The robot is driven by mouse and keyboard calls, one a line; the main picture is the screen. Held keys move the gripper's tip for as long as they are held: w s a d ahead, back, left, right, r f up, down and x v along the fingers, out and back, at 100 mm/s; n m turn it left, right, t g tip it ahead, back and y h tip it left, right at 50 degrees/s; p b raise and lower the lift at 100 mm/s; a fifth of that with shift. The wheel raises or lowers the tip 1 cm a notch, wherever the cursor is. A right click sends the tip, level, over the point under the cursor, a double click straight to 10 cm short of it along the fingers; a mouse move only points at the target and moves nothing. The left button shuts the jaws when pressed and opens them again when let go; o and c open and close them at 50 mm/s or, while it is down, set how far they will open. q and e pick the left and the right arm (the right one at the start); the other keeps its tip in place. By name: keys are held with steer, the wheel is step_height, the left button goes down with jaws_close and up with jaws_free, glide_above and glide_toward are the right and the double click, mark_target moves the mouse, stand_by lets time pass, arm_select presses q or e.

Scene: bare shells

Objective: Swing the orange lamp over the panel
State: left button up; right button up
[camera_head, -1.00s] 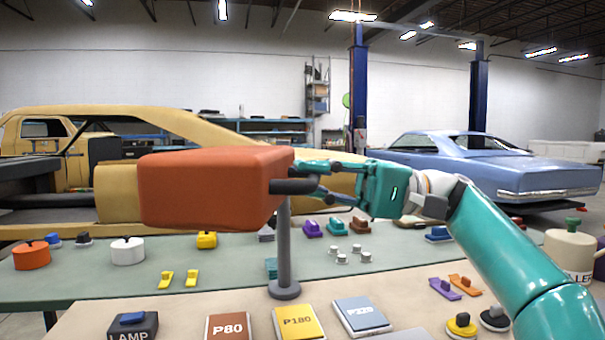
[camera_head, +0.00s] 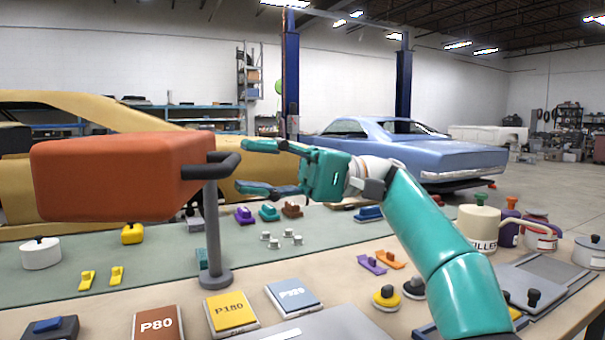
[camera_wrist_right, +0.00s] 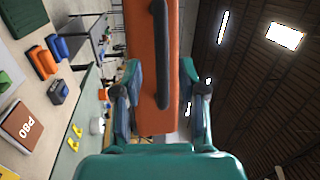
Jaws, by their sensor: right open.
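The orange lamp (camera_head: 120,178) is a big box head on a grey post (camera_head: 212,235) with a round foot on the bench. A dark grey bar handle (camera_head: 226,160) sticks out from its right end. My right gripper (camera_head: 252,167) is open and empty just right of the handle, its fingers spread above and below, apart from it. In the right wrist view the handle (camera_wrist_right: 160,60) lies ahead between the open fingers (camera_wrist_right: 165,92), in front of the orange lamp (camera_wrist_right: 136,20). A grey flat panel (camera_head: 320,325) lies at the front edge, partly cut off. My left gripper is out of view.
P80 (camera_head: 157,324), P180 (camera_head: 230,312) and P320 (camera_head: 293,297) pads lie in front of the post. Knobs and small coloured blocks stand on the green mat (camera_head: 150,265). Containers (camera_head: 478,228) and a grey plate (camera_head: 545,272) are at the right.

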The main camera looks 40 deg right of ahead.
steer(key=v, duration=0.8)
steer(key=shift+d+f, duration=0.15)
steer(key=shift+d, duration=0.05)
